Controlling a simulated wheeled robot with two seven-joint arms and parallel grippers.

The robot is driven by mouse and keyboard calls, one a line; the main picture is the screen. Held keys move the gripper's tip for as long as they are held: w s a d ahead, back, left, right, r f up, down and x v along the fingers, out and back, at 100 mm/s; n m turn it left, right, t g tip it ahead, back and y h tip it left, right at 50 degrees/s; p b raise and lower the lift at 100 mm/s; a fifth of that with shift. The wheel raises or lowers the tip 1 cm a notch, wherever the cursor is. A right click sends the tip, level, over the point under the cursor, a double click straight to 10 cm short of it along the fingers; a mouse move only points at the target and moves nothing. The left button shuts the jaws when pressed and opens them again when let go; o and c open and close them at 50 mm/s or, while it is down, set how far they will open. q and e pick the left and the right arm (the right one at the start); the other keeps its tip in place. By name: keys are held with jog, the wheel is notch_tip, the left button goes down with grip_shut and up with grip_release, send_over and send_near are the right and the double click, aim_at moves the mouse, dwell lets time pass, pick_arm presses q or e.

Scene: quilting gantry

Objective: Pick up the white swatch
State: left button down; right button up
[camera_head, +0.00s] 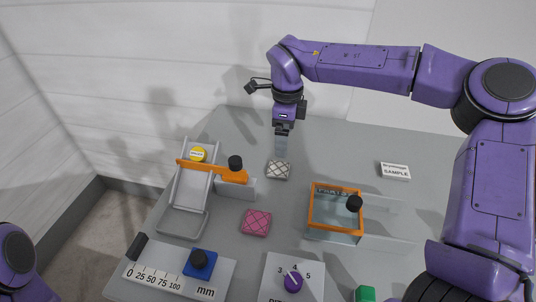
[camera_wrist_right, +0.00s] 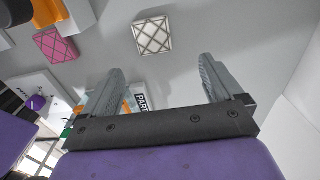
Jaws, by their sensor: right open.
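The white swatch (camera_head: 278,170), a small square pad with a dark diamond-lattice pattern, lies on the grey table near its middle. It also shows at the top of the right wrist view (camera_wrist_right: 152,35), beyond the fingertips. My right gripper (camera_head: 281,148) points down just above and behind the swatch in the head view. In the right wrist view my right gripper (camera_wrist_right: 163,65) is open with nothing between its fingers. It looks apart from the swatch. My left gripper is not in view.
A pink swatch (camera_head: 256,222) lies nearer the front. An orange-armed ramp (camera_head: 190,200) stands to the left, and a clear box with an orange frame (camera_head: 335,232) to the right. A SAMPLE sign (camera_head: 395,171) stands at the back right. A dial panel (camera_head: 293,268) and slider scale are in front.

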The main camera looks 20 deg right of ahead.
aim_at(284, 168)
jog(key=f, duration=0.3)
jog(key=s+f, duration=0.1)
jog(key=f, duration=0.5)
jog(key=shift+s+f+p, duration=0.2)
jog(key=shift+f+p, duration=0.1)
jog(key=shift+p, duration=0.1)
jog(key=c, duration=1.1)
